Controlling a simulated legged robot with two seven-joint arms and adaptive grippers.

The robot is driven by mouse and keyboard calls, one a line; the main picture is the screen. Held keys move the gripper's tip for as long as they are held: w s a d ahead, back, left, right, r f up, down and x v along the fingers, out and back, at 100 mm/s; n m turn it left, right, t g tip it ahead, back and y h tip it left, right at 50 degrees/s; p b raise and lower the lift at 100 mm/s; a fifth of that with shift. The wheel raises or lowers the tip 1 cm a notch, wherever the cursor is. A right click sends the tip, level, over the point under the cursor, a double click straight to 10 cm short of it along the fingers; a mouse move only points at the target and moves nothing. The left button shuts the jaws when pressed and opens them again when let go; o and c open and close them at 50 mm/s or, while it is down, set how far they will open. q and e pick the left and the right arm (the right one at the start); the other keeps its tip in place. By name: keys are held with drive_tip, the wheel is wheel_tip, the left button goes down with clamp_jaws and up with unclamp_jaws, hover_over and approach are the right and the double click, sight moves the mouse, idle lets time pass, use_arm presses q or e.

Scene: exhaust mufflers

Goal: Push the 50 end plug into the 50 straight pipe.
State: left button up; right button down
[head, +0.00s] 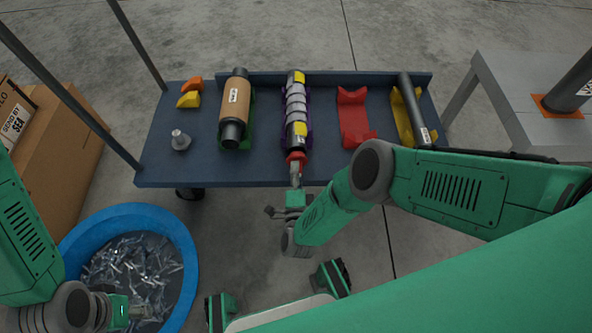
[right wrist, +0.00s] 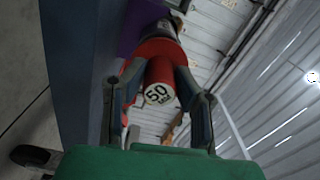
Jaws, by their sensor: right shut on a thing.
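The red 50 end plug (head: 296,156) is at the near end of the pipe in the purple cradle. In the right wrist view the plug's round face (right wrist: 160,93) reads 50. My right gripper (head: 296,176) is shut on the plug, with a finger on each side of it. The 50 straight pipe (head: 296,105) is black with silver wrapping and yellow patches, and it lies in line with the plug. The plug meets the pipe's end, but how deep it sits is hidden. My left gripper (head: 139,311) is low at the left, away from the table, its opening unclear.
The blue table (head: 210,174) also holds a brown-wrapped muffler (head: 238,100), a red cradle (head: 354,118), a yellow cradle with a dark pipe (head: 412,108), orange and yellow pieces (head: 189,98) and a grey fitting (head: 180,140). A blue bin (head: 187,250) of metal parts stands lower left.

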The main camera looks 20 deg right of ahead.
drive_tip(key=shift+x, duration=1.4)
drive_tip(key=c, duration=1.2)
unclamp_jaws()
drive_tip(key=v, duration=1.2)
